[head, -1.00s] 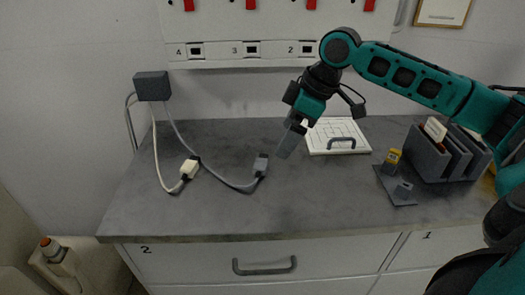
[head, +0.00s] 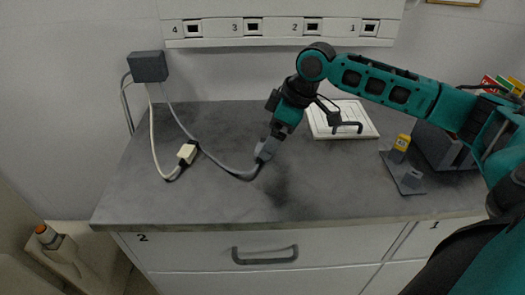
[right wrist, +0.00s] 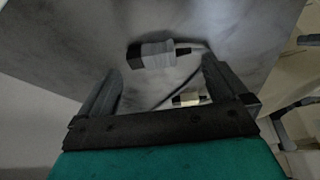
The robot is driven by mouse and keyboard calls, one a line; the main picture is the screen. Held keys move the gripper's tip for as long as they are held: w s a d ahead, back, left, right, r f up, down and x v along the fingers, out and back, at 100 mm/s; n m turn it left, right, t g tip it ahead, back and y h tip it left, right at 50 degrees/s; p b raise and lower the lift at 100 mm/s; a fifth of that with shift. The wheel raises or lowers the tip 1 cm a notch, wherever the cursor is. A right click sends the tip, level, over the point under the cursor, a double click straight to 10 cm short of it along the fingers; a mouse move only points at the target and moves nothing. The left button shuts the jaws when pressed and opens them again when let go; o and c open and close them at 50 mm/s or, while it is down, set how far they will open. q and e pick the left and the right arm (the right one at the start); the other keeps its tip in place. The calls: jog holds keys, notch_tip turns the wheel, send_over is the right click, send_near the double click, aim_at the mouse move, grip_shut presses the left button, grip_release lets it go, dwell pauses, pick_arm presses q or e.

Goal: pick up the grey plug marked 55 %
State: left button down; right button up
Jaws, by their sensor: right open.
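The grey plug (head: 262,158) lies on the grey worktop at the end of its grey cable. In the right wrist view the plug (right wrist: 155,55) shows just ahead of and between the fingers. No marking on it can be read. My right gripper (head: 268,148) is open and points down over the plug, hiding part of it in the head view. In the right wrist view its two fingers (right wrist: 162,70) stand apart with a gap around the plug's line. I cannot tell whether they touch it. My left gripper is not in view.
A white plug (head: 187,153) lies to the left on its own cable from a dark box (head: 149,67). A white panel with a handle (head: 322,122) lies behind the gripper. A yellow-topped piece (head: 402,142) and grey rack (head: 437,147) stand right. The front worktop is clear.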

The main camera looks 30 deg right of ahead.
jog(key=x, duration=0.4)
jog(key=shift+w+a, duration=0.15)
jog(key=shift+w, duration=0.1)
jog(key=shift+r, duration=0.1)
jog(key=c, duration=0.7)
